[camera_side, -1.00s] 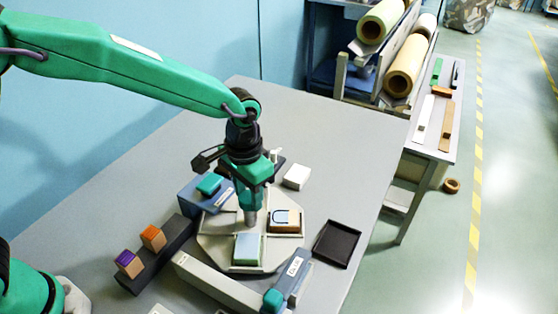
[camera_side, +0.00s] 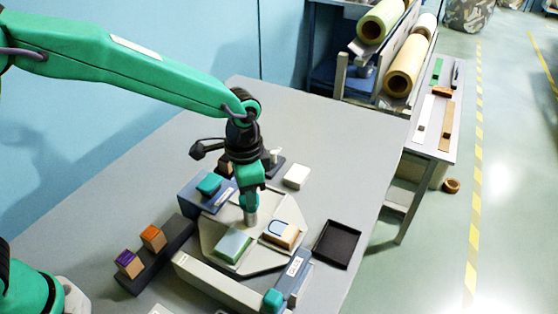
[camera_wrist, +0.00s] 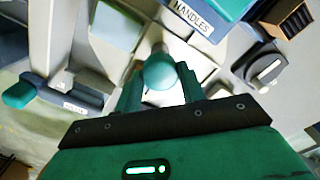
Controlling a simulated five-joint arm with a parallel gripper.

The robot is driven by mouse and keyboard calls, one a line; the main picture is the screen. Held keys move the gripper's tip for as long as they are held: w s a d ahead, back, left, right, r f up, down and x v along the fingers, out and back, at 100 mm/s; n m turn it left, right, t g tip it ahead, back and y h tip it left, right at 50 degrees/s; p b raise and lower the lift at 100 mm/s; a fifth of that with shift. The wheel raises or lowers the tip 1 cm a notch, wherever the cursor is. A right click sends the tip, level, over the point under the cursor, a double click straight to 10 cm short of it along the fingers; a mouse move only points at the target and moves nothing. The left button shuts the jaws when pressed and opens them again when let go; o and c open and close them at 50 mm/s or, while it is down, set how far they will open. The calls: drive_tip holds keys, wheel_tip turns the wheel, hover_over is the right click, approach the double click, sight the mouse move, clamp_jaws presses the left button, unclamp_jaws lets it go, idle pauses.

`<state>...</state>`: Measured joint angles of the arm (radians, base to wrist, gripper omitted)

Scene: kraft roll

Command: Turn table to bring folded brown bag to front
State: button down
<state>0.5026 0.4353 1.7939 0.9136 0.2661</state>
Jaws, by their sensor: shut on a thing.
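A pale octagonal turntable (camera_side: 212,231) lies on the grey table, with a grey knob (camera_side: 250,218) standing up at its middle. My gripper (camera_side: 250,203) points down and is shut on this knob. The wrist view shows the rounded knob top (camera_wrist: 159,72) between my fingers. The folded brown bag (camera_side: 282,234), tan with a dark-outlined handle shape on its pale top, sits at the turntable's right front. A pale green-blue packet (camera_side: 233,245) sits at the front left. The turntable's far side is partly hidden by my gripper.
A blue box with a teal top (camera_side: 209,185) stands behind left. A dark rack with purple and orange blocks (camera_side: 155,255) is at left. A grey bar (camera_side: 215,284) and a blue-grey box (camera_side: 292,279) border the front. A black tray (camera_side: 336,244) lies right, a white block (camera_side: 296,177) behind.

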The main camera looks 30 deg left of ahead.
drive_tip(key=shift+w+r, duration=0.1)
drive_tip(key=shift+r, duration=0.1)
idle(0.4)
drive_tip(key=c, duration=0.9)
unclamp_jaws()
drive_tip(key=shift+o, duration=0.2)
drive_tip(key=shift+f, duration=0.1)
drive_tip(key=shift+r, duration=3.9)
